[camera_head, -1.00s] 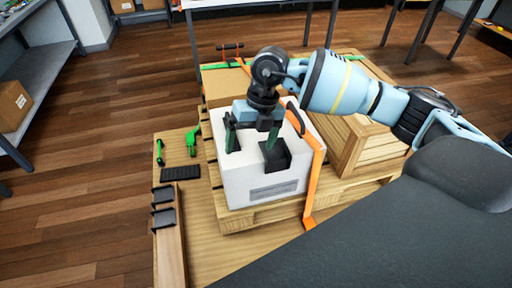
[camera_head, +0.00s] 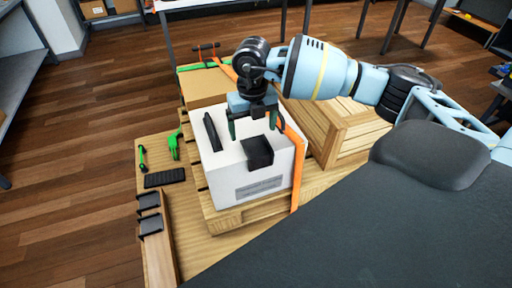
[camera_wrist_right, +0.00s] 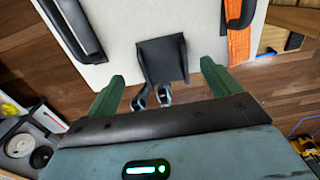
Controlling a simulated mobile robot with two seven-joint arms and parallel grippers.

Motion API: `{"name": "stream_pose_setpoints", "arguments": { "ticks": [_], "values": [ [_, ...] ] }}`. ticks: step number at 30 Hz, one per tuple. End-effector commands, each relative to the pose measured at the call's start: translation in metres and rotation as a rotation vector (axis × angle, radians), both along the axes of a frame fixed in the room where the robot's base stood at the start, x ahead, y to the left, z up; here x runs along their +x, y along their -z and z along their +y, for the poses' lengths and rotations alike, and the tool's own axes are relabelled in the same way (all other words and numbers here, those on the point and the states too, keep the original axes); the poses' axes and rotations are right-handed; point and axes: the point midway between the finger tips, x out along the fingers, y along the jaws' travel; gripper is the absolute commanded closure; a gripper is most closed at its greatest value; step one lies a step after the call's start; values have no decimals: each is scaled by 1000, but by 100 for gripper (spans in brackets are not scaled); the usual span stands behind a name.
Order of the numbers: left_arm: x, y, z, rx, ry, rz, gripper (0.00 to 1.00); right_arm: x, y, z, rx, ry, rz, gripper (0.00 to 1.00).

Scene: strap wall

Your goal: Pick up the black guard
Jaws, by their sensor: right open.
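A black guard (camera_head: 257,152) sits on the upper front edge of the white box (camera_head: 230,182). It also shows in the wrist view (camera_wrist_right: 163,60), ahead of and between the fingers. My right gripper (camera_head: 252,131) is open and empty, with green fingers pointing down just above the box top, behind the guard in the head view. The wrist view shows the right gripper's fingertips (camera_wrist_right: 162,74) wide apart, one to each side of the guard. I cannot tell if they touch anything. Two similar black guards (camera_head: 149,200) rest on a wooden rail at the left. My left gripper is not in view.
An orange strap (camera_head: 298,170) runs over the box beside the guard. A black handle (camera_head: 212,132) stands on the box's left side. A wooden crate (camera_head: 340,125) is on the right. A green ratchet (camera_head: 174,145) and black pad (camera_head: 165,177) lie on the left boards.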

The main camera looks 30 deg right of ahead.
Motion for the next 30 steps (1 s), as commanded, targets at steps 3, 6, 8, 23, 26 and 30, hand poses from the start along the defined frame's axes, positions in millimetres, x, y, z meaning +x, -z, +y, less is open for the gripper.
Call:
{"name": "stream_pose_setpoints", "arguments": {
  "ticks": [3, 6, 8, 23, 26, 30],
  "values": [
    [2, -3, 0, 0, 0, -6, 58, 0, 18, -5, -2, 1, 1, 11],
    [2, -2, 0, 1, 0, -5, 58, 0, 31, -5, 0, 0, 2, 11],
    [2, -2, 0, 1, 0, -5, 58, 0, 36, -5, -1, 0, 2, 11],
    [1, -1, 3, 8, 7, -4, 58, 0, 41, -4, 1, -1, 0, 36],
    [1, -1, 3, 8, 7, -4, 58, 0, 41, -4, 0, -1, 0, 49],
    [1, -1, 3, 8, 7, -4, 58, 0, 41, -4, 1, -1, 0, 60]
  ]
}}
